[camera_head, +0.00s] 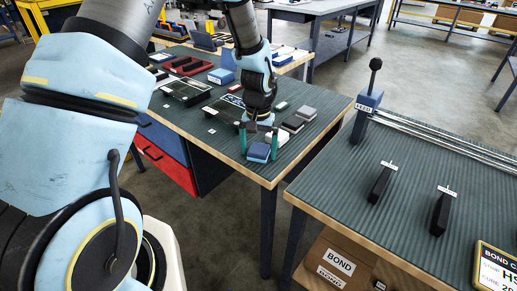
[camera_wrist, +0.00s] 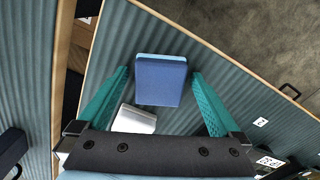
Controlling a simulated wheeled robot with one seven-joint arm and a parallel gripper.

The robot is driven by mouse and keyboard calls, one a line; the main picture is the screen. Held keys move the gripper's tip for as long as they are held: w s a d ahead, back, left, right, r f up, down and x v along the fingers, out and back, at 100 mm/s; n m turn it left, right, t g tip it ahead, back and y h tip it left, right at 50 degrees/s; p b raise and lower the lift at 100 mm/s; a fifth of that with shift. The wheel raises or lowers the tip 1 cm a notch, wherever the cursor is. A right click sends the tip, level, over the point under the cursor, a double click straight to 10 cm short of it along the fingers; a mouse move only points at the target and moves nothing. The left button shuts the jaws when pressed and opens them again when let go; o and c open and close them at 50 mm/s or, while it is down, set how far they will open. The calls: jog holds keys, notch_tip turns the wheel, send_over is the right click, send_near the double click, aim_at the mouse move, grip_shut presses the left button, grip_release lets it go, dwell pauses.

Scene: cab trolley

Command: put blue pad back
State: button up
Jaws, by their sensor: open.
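The blue pad (camera_head: 257,152) lies on the green ribbed bench top near its front corner. In the wrist view the blue pad (camera_wrist: 161,82) has a light-blue edge along its far side. My gripper (camera_head: 259,154) is open and points down over the pad. In the wrist view the teal fingers of my gripper (camera_wrist: 160,74) stand on either side of the pad, with a gap on both sides. I cannot tell how far the fingertips are above the bench top.
A silver-white block (camera_wrist: 134,119) lies close to the pad by the left finger. A red tray (camera_head: 187,65) is further back. A second bench (camera_head: 410,165) with black-handled tools stands right, across a gap.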

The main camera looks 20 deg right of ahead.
aim_at(258, 149)
jog(key=shift+r, duration=0.15)
notch_tip(258, 149, up, 12)
jog(key=b, duration=0.2)
jog(key=s+a+r+n, duration=0.1)
jog(key=s+a+n, duration=0.1)
jog(key=a, duration=1.3)
jog(key=s+a+r+n+t, duration=0.1)
jog(key=a+n, duration=0.3)
jog(key=a, duration=1.1)
jog(key=shift+s+n+t, duration=0.3)
jog(key=shift+s, duration=0.05)
